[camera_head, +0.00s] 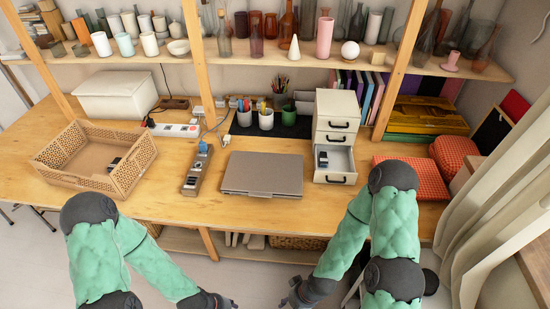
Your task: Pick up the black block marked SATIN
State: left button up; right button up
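A small dark block with a paler top (114,163) lies inside the brown crate (60,173) on the left of the table. A similar small dark block (322,158) lies at the left of the open lower drawer (342,158) of the cream drawer unit. Any lettering on either is too small to read, so I cannot tell which is marked SATIN. My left gripper (226,303) and my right gripper (288,300) are at the bottom of the view, low in front of the table, apart from both blocks. Their fingers are too small and cut off to judge.
A closed laptop (263,173) lies between crate and drawer unit (337,108). Red checked boxes (412,178) stand to the right. Shelves with glassware hang above. The front table edge is mostly clear.

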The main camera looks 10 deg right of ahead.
aim_at(112, 166)
jog(key=i+j, duration=0.1)
jog(key=j, duration=0.25)
jog(key=i+j, duration=0.15)
jog(key=j, duration=0.2)
jog(key=i+j+u, duration=0.15)
jog(key=j+u, duration=0.2)
jog(key=i+j+u, duration=0.15)
jog(key=j+u, duration=0.15)
jog(key=i+j+u, duration=0.2)
jog(key=u, duration=0.15)
